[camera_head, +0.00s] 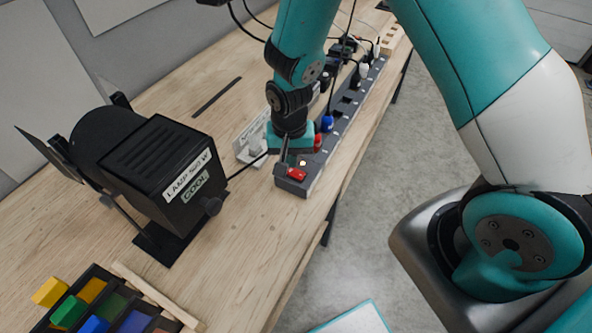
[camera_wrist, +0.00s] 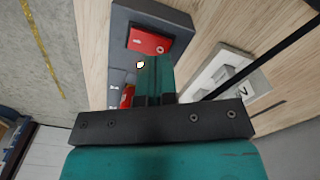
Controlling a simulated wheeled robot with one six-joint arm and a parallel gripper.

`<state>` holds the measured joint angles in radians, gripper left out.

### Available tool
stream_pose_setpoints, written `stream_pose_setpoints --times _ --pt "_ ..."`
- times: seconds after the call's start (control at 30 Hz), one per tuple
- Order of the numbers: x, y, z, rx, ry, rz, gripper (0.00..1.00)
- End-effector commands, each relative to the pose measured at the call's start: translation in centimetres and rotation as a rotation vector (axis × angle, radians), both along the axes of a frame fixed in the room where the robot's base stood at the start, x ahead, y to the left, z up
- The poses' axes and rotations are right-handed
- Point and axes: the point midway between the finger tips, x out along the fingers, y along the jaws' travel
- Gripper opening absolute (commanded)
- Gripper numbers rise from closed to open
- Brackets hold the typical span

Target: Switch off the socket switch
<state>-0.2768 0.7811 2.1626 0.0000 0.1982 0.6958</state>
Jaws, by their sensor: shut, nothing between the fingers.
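The dark grey socket strip (camera_head: 298,189) runs along the front edge of the wooden bench. Its red switch (camera_head: 297,175) sits at the near end, beside a small glowing light (camera_head: 303,162). In the wrist view the red switch (camera_wrist: 149,40) lies just beyond my fingertips, with the lit light (camera_wrist: 140,65) beside them. My gripper (camera_head: 284,158) is shut and empty, pointing down over the near end of the strip; its fingers also show in the wrist view (camera_wrist: 155,72). I cannot tell whether the fingertips touch the strip.
A black lamp (camera_head: 165,160) labelled "LAMP 500 W" and "COOL" stands to the left. A light grey panel with switches (camera_wrist: 222,72) lies beside the strip. Red and blue (camera_head: 327,123) parts and several plugs sit farther along. A tray of coloured blocks (camera_head: 105,300) is at front left.

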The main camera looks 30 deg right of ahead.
Motion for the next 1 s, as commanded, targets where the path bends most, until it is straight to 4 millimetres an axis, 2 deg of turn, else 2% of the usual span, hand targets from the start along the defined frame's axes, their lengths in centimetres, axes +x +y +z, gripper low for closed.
stream_pose_setpoints --times 1.0 --pt "0.0 0.0 -1.6 0.000 0.000 0.000 0.00"
